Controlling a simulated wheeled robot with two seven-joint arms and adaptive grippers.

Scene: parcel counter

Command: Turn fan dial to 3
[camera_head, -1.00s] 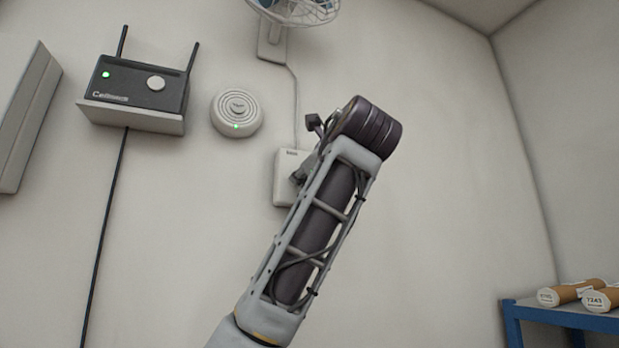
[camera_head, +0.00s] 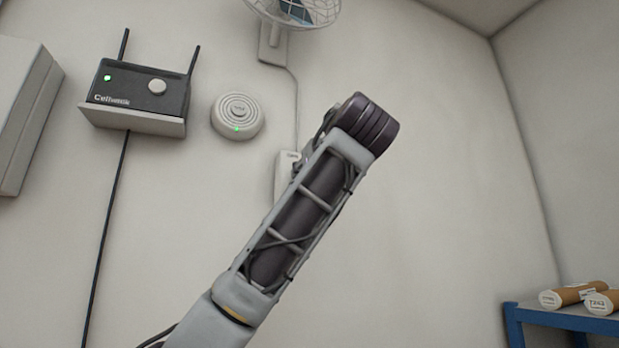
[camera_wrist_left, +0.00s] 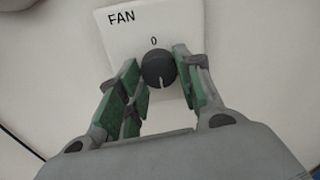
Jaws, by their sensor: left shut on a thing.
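The fan's white control box (camera_wrist_left: 120,40) is marked FAN, with a 0 above its round black dial (camera_wrist_left: 158,68). A pale mark on the dial lies at its lower edge, away from the 0. My left gripper (camera_wrist_left: 157,66) has its green-padded fingers on either side of the dial and is shut on it. In the head view the box (camera_head: 282,176) shows only as a strip behind my left arm, which hides the dial and fingers. The wall fan (camera_head: 297,12) is above, cut by the top edge. My right gripper is not in view.
A black router (camera_head: 138,88) on a small shelf and a round white device (camera_head: 238,116) are on the wall to the left. A grey box (camera_head: 25,110) is farther left. A blue-framed table (camera_head: 560,318) with cardboard tubes (camera_head: 566,295) stands at lower right.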

